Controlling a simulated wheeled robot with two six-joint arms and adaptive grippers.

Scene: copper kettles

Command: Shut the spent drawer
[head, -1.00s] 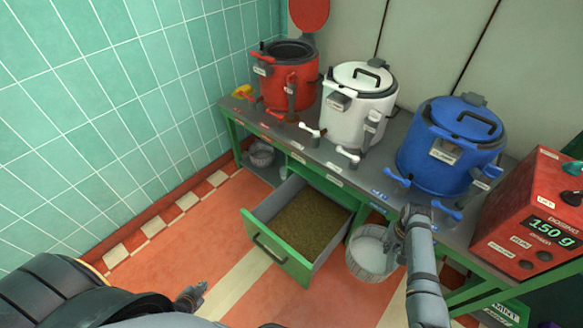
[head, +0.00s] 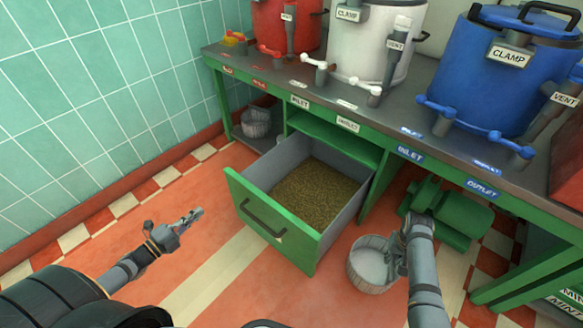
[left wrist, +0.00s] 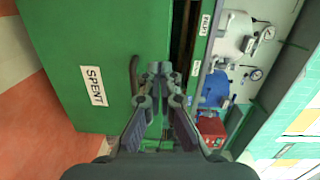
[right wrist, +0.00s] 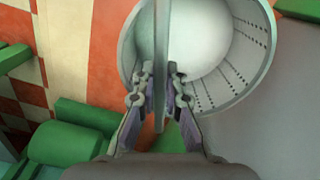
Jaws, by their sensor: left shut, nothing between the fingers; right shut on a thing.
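The spent drawer (head: 290,228) is pulled out of the green bench, with brown-green grain (head: 315,193) inside. Its green front with a dark handle (head: 262,220) faces me. The left wrist view shows the front with a "SPENT" label (left wrist: 95,86) and the handle (left wrist: 134,76). My left gripper (head: 194,217) is shut and empty, in front and to the left of the drawer front; I cannot tell the exact gap. My right gripper (right wrist: 160,80) is shut on the thin upright handle (right wrist: 161,30) of a pale perforated bucket (right wrist: 245,60), right of the drawer.
Red, white and blue kettles (head: 490,75) stand on the bench top (head: 430,125). A green motor-like unit (head: 450,215) is under the bench, behind the bucket. Another bucket (head: 256,122) sits on the low shelf at left. The floor left of the drawer is clear.

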